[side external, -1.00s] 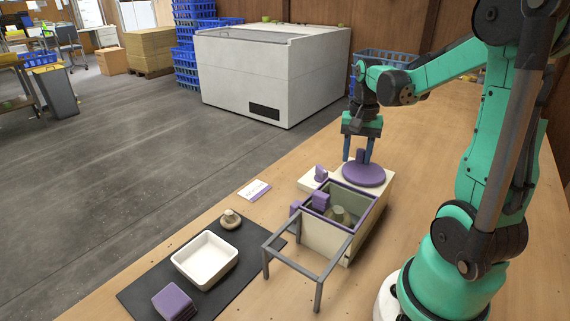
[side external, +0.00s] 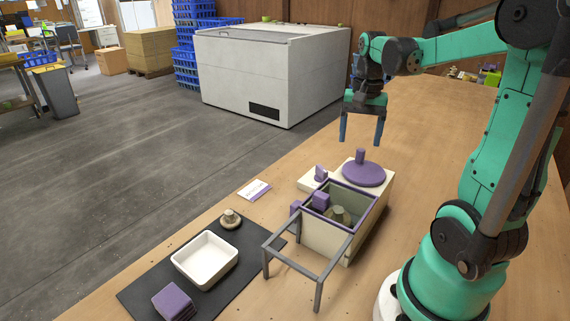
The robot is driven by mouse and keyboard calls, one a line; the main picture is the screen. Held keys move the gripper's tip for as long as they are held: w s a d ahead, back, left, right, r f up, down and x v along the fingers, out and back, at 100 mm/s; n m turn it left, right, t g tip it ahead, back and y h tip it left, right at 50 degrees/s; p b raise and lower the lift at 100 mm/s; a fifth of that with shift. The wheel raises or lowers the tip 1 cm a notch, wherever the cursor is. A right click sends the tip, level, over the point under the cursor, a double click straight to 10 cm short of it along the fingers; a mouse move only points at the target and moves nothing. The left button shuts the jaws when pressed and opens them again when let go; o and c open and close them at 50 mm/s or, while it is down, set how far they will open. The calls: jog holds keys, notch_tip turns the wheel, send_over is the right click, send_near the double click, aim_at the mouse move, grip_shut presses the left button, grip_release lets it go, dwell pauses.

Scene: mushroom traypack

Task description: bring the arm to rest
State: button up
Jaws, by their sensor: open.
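My gripper (side external: 362,140) hangs open and empty in the air, fingers pointing down. It is above and behind the round purple lid (side external: 363,174), clear of the lid's upright handle. The lid lies on the rear part of a cream box (side external: 325,238). The front compartment of the box has a purple rim and stands uncovered. Inside it are a mushroom (side external: 340,213) and a purple block (side external: 320,199).
A grey metal frame (side external: 293,266) stands at the box's front. A dark mat (side external: 140,290) holds a white tray (side external: 186,262), a mushroom (side external: 230,219) and stacked purple pieces (side external: 174,302). A label card (side external: 254,190) lies nearby. The table behind the box is clear.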

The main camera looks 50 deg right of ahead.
jog(key=w+a+n+t, duration=0.2)
jog(key=a+n, duration=0.4)
jog(key=a, duration=0.4)
jog(key=w+a+n+t, duration=0.2)
jog(key=a+n+t, duration=0.3)
jog(key=a, duration=0.5)
jog(key=n, duration=0.2)
jog(key=shift+a+f+n, duration=0.2)
jog(key=shift+n, duration=0.1)
